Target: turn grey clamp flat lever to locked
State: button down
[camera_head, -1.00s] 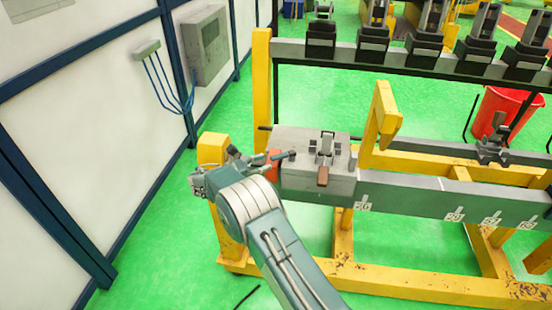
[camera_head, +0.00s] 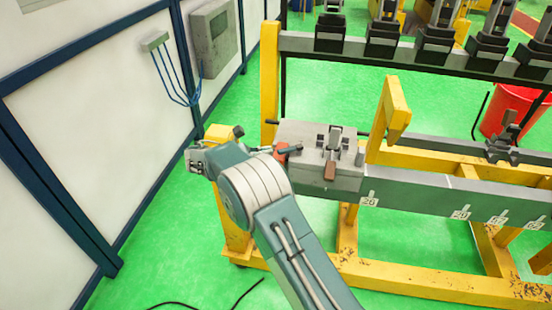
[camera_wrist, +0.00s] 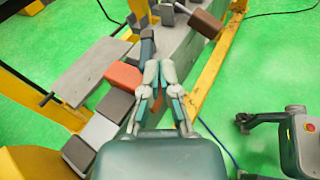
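The grey clamp block (camera_head: 303,168) sits on the left end of the long beam. A flat lever with a brown grip (camera_head: 330,171) sticks out from its front; the brown grip also shows at the upper right of the wrist view (camera_wrist: 207,24). An orange-red part (camera_head: 288,150) with a dark rod is at the block's left side; it shows left of my fingers in the wrist view (camera_wrist: 124,77). My gripper (camera_wrist: 159,66) has its fingertips nearly together, with nothing visible between them. A dark rod end lies just past the tips; I cannot tell whether they touch it.
A yellow post (camera_head: 396,105) rises right of the clamp. A rack with dark clamps (camera_head: 380,40) runs behind. A red bin (camera_head: 512,110) stands at the right. A white wall panel (camera_head: 80,130) is at the left.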

jog(key=s+d+r+m+g+y, duration=0.4)
jog(key=s+d+r+m+y, duration=0.35)
jog(key=s+d+r, duration=0.55)
jog(key=s+d+r+m+t+y, duration=0.1)
jog(key=s+d+m+y, duration=0.2)
jog(key=s, duration=0.5)
jog(key=s+d+r+m+t+y, duration=0.1)
jog(key=s+d+m+y, duration=0.15)
jog(key=s+m, duration=0.45)
jog(key=t+y, duration=0.8)
jog(key=t, duration=0.5)
send_near(284, 153)
jog(key=shift+n, duration=0.35)
jog(key=x, duration=0.8)
jog(key=shift+f, duration=0.15)
